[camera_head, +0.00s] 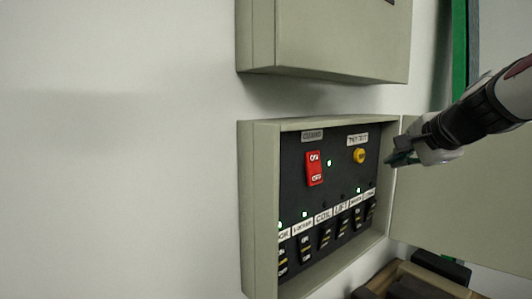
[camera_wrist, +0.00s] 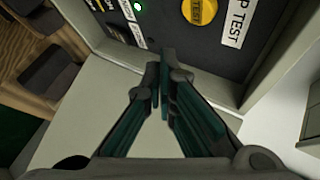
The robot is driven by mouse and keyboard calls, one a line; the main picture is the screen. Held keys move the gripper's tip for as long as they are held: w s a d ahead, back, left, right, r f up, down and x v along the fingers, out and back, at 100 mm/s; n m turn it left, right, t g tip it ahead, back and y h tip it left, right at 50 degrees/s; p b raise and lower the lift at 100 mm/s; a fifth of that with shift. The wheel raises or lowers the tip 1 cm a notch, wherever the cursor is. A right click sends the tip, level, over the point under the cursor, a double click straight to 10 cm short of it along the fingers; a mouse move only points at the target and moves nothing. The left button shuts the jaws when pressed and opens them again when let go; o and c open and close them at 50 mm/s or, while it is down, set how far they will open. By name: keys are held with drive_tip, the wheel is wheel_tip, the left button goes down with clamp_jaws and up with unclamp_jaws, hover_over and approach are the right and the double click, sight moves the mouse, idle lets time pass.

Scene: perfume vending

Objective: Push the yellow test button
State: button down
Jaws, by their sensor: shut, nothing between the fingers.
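The yellow test button (camera_head: 359,156) is a round knob on the black panel (camera_head: 332,174), below a white label. In the wrist view the yellow button (camera_wrist: 200,11) is at the top, partly cut off by the frame edge, beside a label reading "TEST". My gripper (camera_head: 390,160) is to the right of the button, near the box's right edge, and apart from the button. In the wrist view my gripper (camera_wrist: 163,58) has its two dark green fingers together, empty, with the tips below the button.
A red switch (camera_head: 314,168) is left of the button. Several small black breakers (camera_head: 325,236) with labels line the panel's bottom. The open door (camera_head: 440,205) stands at right. Another closed box (camera_head: 325,40) hangs above. Brown trays (camera_head: 410,280) lie below.

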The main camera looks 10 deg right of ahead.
drive_tip(key=shift+w+a+p, duration=0.2)
drive_tip(key=shift+w+a, duration=0.4)
drive_tip(key=shift+w, duration=0.25)
drive_tip(key=shift+w+a+p, duration=0.15)
drive_tip(key=shift+w+a, duration=0.4)
drive_tip(key=shift+w, duration=0.3)
drive_tip(key=shift+w+a, duration=0.25)
drive_tip(key=shift+w, duration=0.1)
drive_tip(key=shift+w+a+p, duration=0.25)
drive_tip(key=shift+w+p, duration=0.1)
drive_tip(key=shift+w, duration=0.05)
idle(1.0)
drive_tip(key=shift+s+d, duration=0.1)
drive_tip(key=shift+s, duration=0.05)
drive_tip(key=shift+s+d+b, duration=0.3)
drive_tip(key=shift+s+d, duration=0.05)
drive_tip(key=shift+s, duration=0.25)
drive_tip(key=shift+s+d, duration=0.1)
drive_tip(key=shift+s+d+b, duration=0.25)
drive_tip(key=shift+s+d, duration=0.4)
drive_tip(key=shift+s, duration=0.35)
drive_tip(key=shift+s+d+b, duration=0.25)
drive_tip(key=shift+s+d, duration=0.4)
drive_tip(key=shift+s, duration=0.35)
